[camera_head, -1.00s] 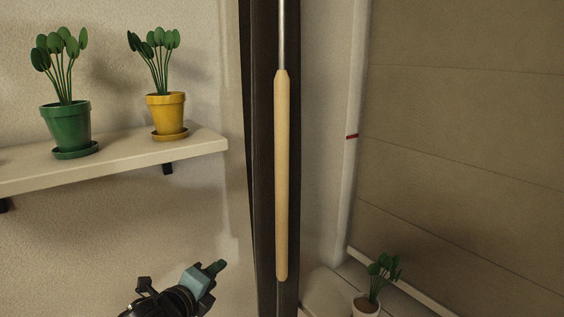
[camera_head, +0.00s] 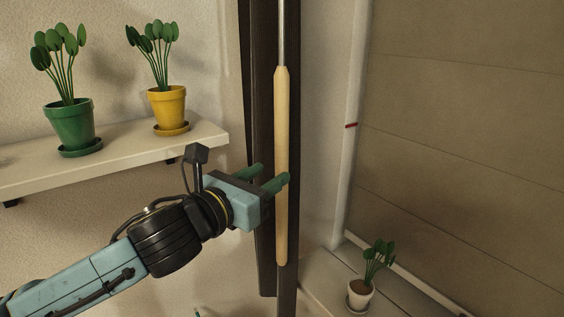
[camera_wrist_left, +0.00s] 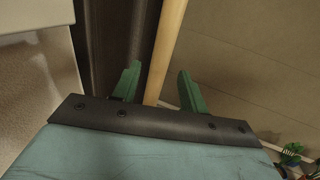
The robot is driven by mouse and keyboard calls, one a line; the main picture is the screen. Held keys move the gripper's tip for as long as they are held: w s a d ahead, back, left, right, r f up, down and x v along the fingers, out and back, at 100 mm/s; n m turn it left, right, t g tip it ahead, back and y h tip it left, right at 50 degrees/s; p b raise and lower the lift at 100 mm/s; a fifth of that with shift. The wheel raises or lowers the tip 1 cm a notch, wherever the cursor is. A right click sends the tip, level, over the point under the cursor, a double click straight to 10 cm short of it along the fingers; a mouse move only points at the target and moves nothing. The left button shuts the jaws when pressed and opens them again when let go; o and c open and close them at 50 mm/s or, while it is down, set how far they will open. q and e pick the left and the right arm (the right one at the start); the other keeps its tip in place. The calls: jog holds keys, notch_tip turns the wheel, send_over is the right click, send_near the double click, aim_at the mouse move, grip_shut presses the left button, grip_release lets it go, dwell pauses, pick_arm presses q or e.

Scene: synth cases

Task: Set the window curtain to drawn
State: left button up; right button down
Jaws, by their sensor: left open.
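A dark curtain (camera_head: 262,120) hangs gathered in a narrow strip beside the window opening. A pale wooden wand (camera_head: 281,110) hangs upright in front of it from a thin metal rod. My left gripper (camera_head: 270,176) is at the lower half of the wand, with its green fingers apart. In the left wrist view the wand (camera_wrist_left: 166,45) runs down between the two open fingers (camera_wrist_left: 158,90). I see no finger closed on it. The dark curtain (camera_wrist_left: 115,45) shows to the left there. My right gripper is not in view.
A shelf (camera_head: 110,160) on the left wall holds a green pot (camera_head: 71,125) and a yellow pot (camera_head: 167,108) with plants, close above my left arm. A small white potted plant (camera_head: 361,293) stands on the sill at lower right.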

aim_at(278, 169)
pick_arm(q)
jog(key=shift+p+x, duration=0.3)
jog(key=shift+x, duration=2.35)
grip_shut()
